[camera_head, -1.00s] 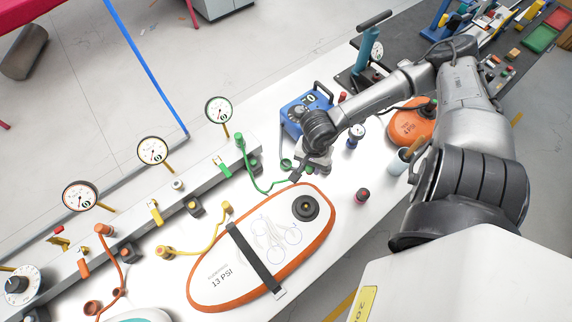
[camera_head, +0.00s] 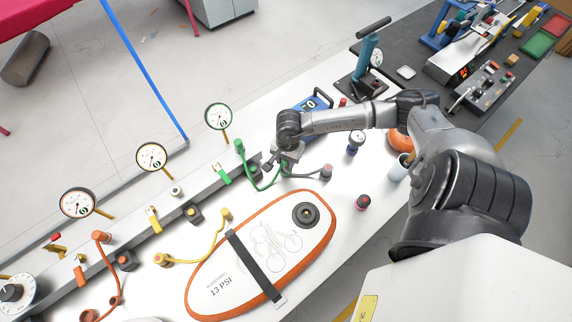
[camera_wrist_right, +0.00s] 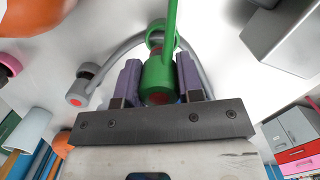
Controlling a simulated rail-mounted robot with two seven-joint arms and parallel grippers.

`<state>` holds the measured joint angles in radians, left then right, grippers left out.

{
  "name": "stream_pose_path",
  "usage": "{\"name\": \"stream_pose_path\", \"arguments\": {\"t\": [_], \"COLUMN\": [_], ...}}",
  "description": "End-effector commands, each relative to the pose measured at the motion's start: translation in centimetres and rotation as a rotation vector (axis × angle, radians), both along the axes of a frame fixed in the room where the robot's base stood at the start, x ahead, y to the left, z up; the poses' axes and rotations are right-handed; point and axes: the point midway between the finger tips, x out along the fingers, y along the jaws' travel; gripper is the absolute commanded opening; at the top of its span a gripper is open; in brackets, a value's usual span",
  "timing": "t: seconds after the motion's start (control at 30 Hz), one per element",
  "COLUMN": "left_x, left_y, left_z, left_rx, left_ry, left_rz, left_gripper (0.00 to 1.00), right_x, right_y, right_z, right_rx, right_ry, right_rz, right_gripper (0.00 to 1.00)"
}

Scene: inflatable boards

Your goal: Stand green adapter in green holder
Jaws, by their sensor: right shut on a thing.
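The green adapter (camera_wrist_right: 158,80) is a short green cylinder between the purple fingers of my right gripper (camera_wrist_right: 160,88) in the right wrist view. The jaws are shut on it, and a green hose (camera_wrist_right: 171,18) runs from it. In the head view my right gripper (camera_head: 272,164) is low over the white table, beside the green hose loop (camera_head: 262,187). A green ring (camera_wrist_right: 157,32) shows just behind the adapter in the wrist view; it may be the green holder's rim. I cannot tell whether the adapter touches it. My left gripper is not in view.
A grey hose with a red-ended plug (camera_head: 327,171) lies to the right of the gripper. The orange-rimmed board (camera_head: 213,268) lies in front. The grey rail (camera_head: 135,232) with gauges runs along the left. A blue box (camera_head: 318,102) stands behind the arm.

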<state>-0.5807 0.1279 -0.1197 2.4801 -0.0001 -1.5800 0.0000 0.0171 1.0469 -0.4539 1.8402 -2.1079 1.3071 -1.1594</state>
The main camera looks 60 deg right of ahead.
Motion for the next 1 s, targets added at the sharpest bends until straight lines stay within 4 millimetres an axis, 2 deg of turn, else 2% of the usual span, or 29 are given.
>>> {"name": "stream_pose_path", "arguments": {"t": [0.13, 0.4, 0.87, 0.9, 1.0], "left_x": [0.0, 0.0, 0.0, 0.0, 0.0], "left_y": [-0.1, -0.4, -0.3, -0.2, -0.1], "left_z": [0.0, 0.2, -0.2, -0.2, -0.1], "left_rx": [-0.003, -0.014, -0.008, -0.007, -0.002], "left_ry": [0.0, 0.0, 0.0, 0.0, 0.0], "left_rz": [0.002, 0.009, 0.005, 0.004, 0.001], "left_gripper": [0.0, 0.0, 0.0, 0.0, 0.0], "right_x": [0.2, 0.2, 0.2, 0.2, 0.2], "right_y": [0.0, 0.0, -0.1, -0.1, -0.1], "right_z": [-0.7, -3.8, -4.5, -4.4, -4.4], "right_rx": [0.001, 0.001, -0.001, -0.001, -0.001], "right_ry": [0.002, 0.0, 0.0, 0.0, 0.0], "right_rz": [0.0, -0.001, 0.001, 0.001, 0.001], "right_gripper": [0.13, 0.13, 0.13, 0.36, 0.46]}}
